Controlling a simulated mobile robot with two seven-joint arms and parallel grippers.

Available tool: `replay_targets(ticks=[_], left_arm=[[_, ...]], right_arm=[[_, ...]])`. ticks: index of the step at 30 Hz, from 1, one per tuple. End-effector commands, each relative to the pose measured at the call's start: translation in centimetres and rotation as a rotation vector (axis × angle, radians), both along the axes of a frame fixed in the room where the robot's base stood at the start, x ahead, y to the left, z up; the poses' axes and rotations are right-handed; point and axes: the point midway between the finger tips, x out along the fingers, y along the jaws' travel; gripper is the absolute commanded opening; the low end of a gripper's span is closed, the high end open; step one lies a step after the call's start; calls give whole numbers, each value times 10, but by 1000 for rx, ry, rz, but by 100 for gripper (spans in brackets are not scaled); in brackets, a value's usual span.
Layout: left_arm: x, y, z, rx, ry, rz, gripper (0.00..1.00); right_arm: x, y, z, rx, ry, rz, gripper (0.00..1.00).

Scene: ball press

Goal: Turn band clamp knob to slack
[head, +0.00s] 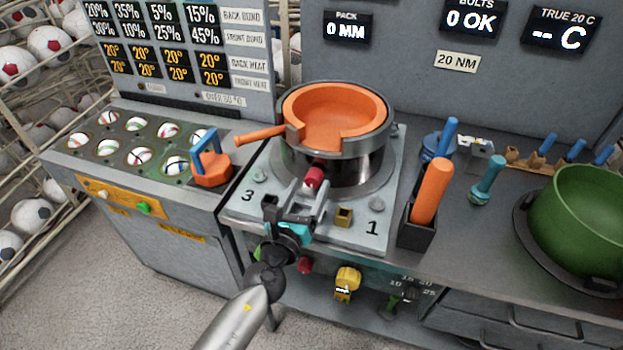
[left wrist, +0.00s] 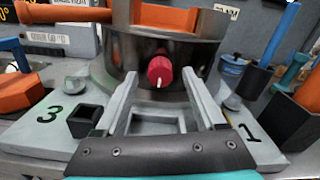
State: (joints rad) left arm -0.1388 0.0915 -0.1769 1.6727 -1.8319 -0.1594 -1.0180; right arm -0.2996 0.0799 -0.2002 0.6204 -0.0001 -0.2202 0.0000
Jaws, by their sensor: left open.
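The band clamp knob (head: 314,177) is a small red knob on the front of the dark metal ring of the press (head: 345,165). In the left wrist view the knob (left wrist: 160,71) faces me, with a white pointer line pointing down. My left gripper (head: 297,201) is open and empty in front of the press, just short of the knob. In the left wrist view its fingers (left wrist: 160,88) lie to either side below the knob, which appears centred between their tips. I cannot tell the exact gap. My right gripper is not in view.
An orange pan-like piece (head: 332,118) with a handle sits in the ring. An orange-and-blue tool (head: 211,170) stands left. An orange handle (head: 431,190) stands in a black holder at right, near a green pot (head: 585,220). A grey numbered plate (head: 245,205) lies under the press.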

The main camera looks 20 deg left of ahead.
Motion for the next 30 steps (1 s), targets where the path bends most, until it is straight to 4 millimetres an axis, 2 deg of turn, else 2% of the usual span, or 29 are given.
replay_targets(ticks=[3,7,19,30], left_arm=[[15,-1,0,-1,-1,0,72],[24,-1,0,0,0,0,72],[28,-1,0,-1,1,0,70],[28,-1,0,-1,0,0,29]], right_arm=[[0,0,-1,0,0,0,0],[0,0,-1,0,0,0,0],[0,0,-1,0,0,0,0],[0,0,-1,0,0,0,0]])
